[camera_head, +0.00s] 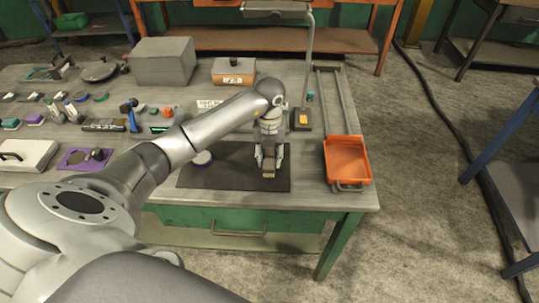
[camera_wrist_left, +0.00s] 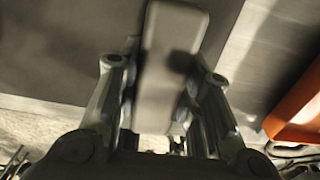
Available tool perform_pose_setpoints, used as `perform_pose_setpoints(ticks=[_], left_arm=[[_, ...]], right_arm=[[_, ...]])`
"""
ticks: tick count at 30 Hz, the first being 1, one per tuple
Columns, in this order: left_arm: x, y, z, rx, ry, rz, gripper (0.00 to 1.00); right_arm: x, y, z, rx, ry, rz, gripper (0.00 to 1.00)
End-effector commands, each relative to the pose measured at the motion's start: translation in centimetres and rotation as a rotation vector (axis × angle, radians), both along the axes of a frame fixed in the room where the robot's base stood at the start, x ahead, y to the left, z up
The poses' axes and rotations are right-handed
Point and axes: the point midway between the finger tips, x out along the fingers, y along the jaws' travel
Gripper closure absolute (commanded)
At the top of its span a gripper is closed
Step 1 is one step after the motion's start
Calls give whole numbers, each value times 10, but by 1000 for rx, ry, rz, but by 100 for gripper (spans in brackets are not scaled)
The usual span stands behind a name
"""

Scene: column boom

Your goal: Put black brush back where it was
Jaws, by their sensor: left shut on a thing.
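My left gripper (camera_head: 268,163) points down over the dark mat (camera_head: 225,174) near the front of the workbench. In the left wrist view the brush sticks out between the two fingers and looks blurred. In the head view only a small pale end shows below the fingertips; the gripper hides the rest. I cannot tell whether it touches the mat. My right gripper is not in view.
A round white thing (camera_head: 202,158) lies on the mat's left part. A lamp post (camera_head: 308,60) and a yellow-topped box (camera_head: 302,119) stand behind. Many small tools crowd the left. The mat's front left is clear.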

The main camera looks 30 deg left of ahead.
Motion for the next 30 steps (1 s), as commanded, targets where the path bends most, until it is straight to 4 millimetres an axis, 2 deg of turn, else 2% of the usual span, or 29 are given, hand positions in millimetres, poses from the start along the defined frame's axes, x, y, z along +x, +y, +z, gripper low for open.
perform_pose_setpoints(ticks=[1,3,15,16,20,30], left_arm=[[0,-1,-3,-2,2,1,86],[0,0,-9,-2,-1,1,86],[1,0,-16,0,-4,1,86],[1,0,-15,0,-4,1,63],[1,0,-15,-1,-3,1,47],[1,0,-13,-1,-3,1,46]], right_arm=[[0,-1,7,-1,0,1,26],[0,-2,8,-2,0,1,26],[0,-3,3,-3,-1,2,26],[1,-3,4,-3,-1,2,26],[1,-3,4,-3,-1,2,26],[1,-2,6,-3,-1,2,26]])
